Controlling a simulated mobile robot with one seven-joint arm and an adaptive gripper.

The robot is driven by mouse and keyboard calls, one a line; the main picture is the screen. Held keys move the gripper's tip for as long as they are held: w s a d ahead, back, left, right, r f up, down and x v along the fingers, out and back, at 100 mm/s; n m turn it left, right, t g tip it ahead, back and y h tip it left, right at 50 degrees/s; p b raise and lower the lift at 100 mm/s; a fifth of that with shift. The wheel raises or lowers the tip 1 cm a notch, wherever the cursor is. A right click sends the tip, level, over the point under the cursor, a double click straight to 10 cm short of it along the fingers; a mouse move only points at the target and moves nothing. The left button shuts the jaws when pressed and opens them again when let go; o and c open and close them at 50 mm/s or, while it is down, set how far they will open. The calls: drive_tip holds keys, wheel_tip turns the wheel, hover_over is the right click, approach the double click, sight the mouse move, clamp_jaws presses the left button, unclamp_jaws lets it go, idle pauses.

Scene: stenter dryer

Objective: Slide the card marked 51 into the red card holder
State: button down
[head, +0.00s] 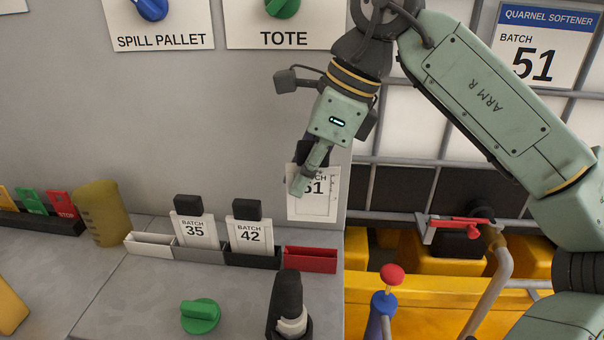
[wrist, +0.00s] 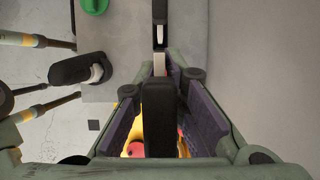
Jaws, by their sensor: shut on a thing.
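The card marked 51 (head: 322,205) is white with a black grip and hangs roughly upright in the head view; the finger hides part of its print. My gripper (head: 308,168) is shut on the black grip, which also shows between the purple finger pads in the wrist view (wrist: 158,115). The red card holder (head: 310,262) is at the right end of the holder row, near the counter's right edge, and looks empty. The card's lower edge appears above the holder in the picture, with a gap between. The holder cannot be made out clearly in the wrist view.
Cards 35 (head: 194,230) and 42 (head: 250,234) stand in the grey and black holders (head: 262,257). The white holder (head: 150,243) looks empty. A black-handled lever (head: 288,295) and a green knob (head: 200,315) stand in front. Yellow containers (head: 440,258) lie beyond the counter's edge.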

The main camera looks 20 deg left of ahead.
sight(336, 175)
idle(0.3)
drive_tip(key=shift+f+b, duration=2.2)
drive_tip(key=shift+f, duration=0.75)
drive_tip(key=shift+f+b, duration=1.8)
drive_tip(key=shift+f, duration=0.55)
drive_tip(key=c, duration=1.5)
unclamp_jaws()
drive_tip(key=shift+c, duration=0.2)
drive_tip(key=shift+r, duration=0.1)
drive_tip(key=v, duration=1.2)
